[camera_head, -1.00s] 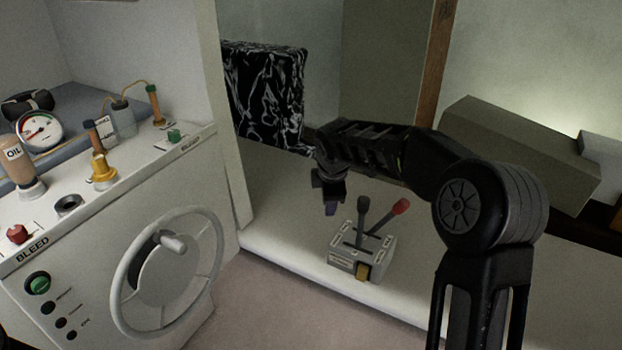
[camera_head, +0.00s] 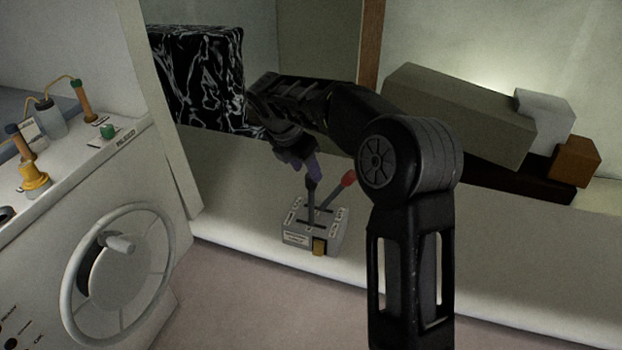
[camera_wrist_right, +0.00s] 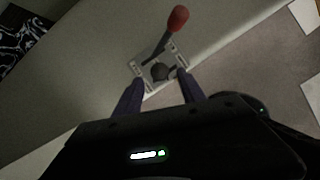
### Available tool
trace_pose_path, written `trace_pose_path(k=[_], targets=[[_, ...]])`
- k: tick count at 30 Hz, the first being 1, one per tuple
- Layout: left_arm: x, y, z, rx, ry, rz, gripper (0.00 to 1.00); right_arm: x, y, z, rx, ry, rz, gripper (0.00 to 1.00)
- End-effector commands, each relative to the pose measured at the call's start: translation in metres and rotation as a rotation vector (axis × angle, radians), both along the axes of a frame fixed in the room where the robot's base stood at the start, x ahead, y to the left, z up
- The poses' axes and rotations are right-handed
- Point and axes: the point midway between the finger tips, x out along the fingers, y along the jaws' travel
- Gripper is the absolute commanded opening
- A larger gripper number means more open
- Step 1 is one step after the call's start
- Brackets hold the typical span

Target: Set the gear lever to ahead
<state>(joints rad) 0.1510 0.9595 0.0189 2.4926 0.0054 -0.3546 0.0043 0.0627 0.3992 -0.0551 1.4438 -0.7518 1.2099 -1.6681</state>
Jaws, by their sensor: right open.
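The control box (camera_head: 297,237) stands on the pale bench near its front edge. It carries a dark-knobbed lever (camera_head: 311,198) on the left and a red-knobbed lever (camera_head: 336,191) leaning right. Which of them is the gear lever I cannot read from the labels. My right gripper (camera_head: 314,170) is open just above the dark knob. In the right wrist view, the dark knob (camera_wrist_right: 160,72) lies ahead of and between the fingertips (camera_wrist_right: 158,78), and the red knob (camera_wrist_right: 178,18) stands beyond them. Contact with the dark knob cannot be told. My left gripper is not seen.
A white console with a handwheel (camera_head: 118,262) stands at the left. A black marbled block (camera_head: 198,80) is behind my right arm. A long olive box (camera_head: 455,115), a white block (camera_head: 545,112) and a brown block (camera_head: 575,160) lie at the back right. The bench front is clear.

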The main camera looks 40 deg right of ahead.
Motion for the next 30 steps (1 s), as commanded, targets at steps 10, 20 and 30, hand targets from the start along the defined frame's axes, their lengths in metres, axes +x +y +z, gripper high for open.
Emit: trace_pose_path(k=[10,20,30], targets=[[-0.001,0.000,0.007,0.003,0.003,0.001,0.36,0.003,-0.018,-0.045,0.001,0.002,-0.001,0.48],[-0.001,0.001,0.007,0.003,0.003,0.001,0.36,0.004,-0.021,-0.052,0.001,0.000,-0.001,0.48],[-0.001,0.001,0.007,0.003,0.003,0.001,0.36,0.004,-0.021,-0.051,0.001,0.000,-0.001,0.22]])
